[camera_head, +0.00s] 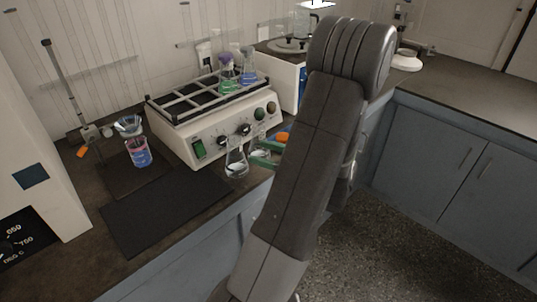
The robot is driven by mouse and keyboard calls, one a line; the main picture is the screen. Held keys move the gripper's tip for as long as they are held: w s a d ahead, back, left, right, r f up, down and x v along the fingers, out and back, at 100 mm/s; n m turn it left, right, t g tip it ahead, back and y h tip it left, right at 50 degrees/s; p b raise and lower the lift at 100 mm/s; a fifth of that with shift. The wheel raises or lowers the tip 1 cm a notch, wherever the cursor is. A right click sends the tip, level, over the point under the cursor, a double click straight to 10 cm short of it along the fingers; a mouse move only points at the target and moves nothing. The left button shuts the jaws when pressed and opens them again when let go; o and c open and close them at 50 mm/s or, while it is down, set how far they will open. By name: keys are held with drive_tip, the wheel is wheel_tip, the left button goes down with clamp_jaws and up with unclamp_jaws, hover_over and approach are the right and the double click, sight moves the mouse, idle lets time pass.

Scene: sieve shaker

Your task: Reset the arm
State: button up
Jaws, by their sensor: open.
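My arm rises in the front centre and hides part of the bench. My gripper (262,153) shows just left of the arm as two green fingers. They are apart, in front of the shaker at the bench's front edge. A small clear glass flask (237,163) with pale contents stands just left of the fingers. Something glassy and pale shows between the fingers; I cannot tell whether they touch it. The shaker (178,136) is a white box with knobs, a green switch and a rack on top, behind the gripper.
Flasks with green (228,80) and blue (248,72) liquid stand on the shaker. A beaker (139,152) with blue and pink contents stands left, near a metal stand (65,85). A dark mat (160,205) lies empty in front. Blue cabinets (430,165) are at right.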

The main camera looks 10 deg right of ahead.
sight(230, 144)
drive_tip(key=shift+s+d, duration=0.35)
drive_tip(key=shift+d, duration=0.1)
drive_tip(key=shift+w+a, duration=0.1)
drive_tip(key=x, duration=1.1)
drive_tip(key=shift+w+a, duration=0.2)
drive_tip(key=shift+a, duration=0.1)
drive_tip(key=shift+w+f, duration=0.1)
drive_tip(key=shift+f, duration=0.1)
drive_tip(key=shift+r, duration=0.2)
